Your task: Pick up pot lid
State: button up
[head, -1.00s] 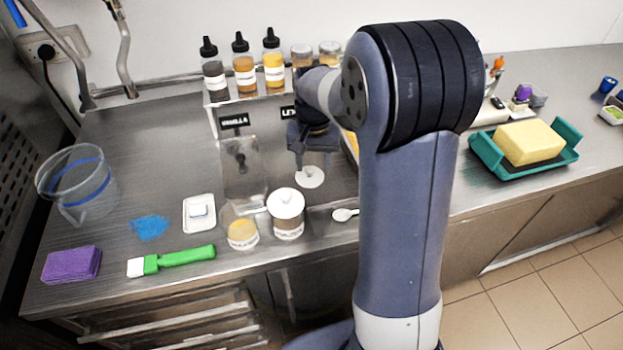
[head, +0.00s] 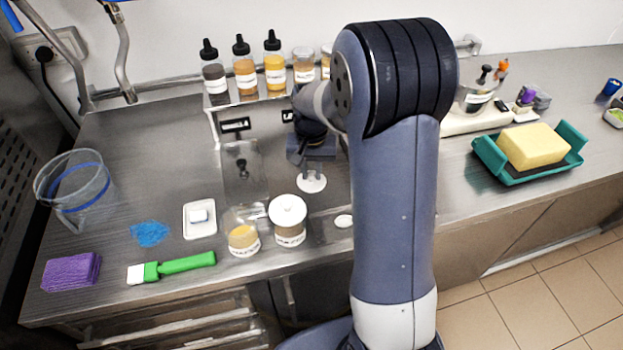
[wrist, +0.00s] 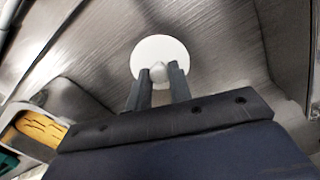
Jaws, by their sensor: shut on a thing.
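The pot lid (head: 312,184) is a white disc with a small knob. It shows below my gripper (head: 316,168) in the head view, behind the white-topped jar. In the wrist view the lid (wrist: 160,50) is beyond my fingertips, and its knob sits between the two fingers of my gripper (wrist: 158,76). My gripper is shut on the knob. I cannot tell whether the lid touches the steel counter or hangs just above it. My arm hides part of the counter to the right.
A white-topped jar (head: 288,222) and a tub of yellow stuff (head: 243,238) stand in front of the lid. A clear panel (head: 243,180) stands left of it. Squeeze bottles (head: 244,72) line the shelf behind. A teal tray (head: 562,166) holds a yellow block at right.

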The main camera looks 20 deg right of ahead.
grip_shut()
